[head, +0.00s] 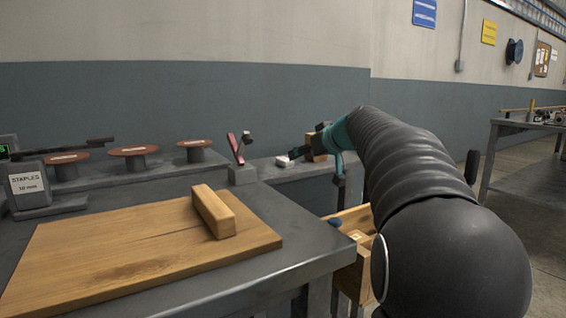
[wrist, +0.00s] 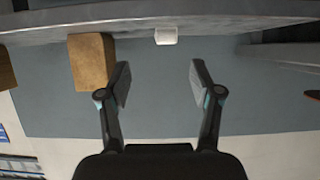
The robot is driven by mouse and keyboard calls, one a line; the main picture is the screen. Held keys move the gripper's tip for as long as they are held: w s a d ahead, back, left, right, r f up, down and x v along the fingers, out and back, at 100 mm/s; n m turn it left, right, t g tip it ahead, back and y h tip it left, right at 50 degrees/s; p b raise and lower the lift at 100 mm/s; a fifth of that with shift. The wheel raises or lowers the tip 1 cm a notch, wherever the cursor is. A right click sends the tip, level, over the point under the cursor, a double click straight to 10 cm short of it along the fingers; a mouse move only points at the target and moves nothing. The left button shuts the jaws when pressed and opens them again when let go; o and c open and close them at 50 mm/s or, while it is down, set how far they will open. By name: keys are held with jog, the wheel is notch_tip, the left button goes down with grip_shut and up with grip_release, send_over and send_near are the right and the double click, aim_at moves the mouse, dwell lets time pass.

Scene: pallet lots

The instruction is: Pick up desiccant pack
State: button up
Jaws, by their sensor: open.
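A small white pack (head: 284,161), which looks like the desiccant pack, lies on the grey side bench beyond the wooden board. In the wrist view the white pack (wrist: 166,36) sits at the bench edge at the top, between the lines of my two fingers and beyond their tips. My gripper (wrist: 160,76) is open with nothing between its fingers. In the head view my gripper (head: 308,145) is small and partly hidden by my arm, close to the pack and to its right. I see no contact with the pack.
A wooden block (wrist: 91,62) stands beside the pack, near one finger. A red-handled tool in a grey holder (head: 240,160) stands left of the pack. Several brown spools (head: 133,151) line the back shelf. A board (head: 130,245) with a wooden bar (head: 213,211) covers the near table.

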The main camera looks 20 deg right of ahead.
aim_at(285, 159)
jog(key=x, duration=0.3)
jog(key=shift+w+a+f, duration=0.15)
jog(key=shift+w, duration=0.2)
jog(key=x, duration=0.2)
jog(key=a+x, duration=0.1)
jog(key=x, duration=0.1)
jog(key=shift+w+p, duration=0.1)
jog(key=shift+p, duration=0.3)
jog(key=shift+w, duration=0.45)
jog(key=c, duration=1)
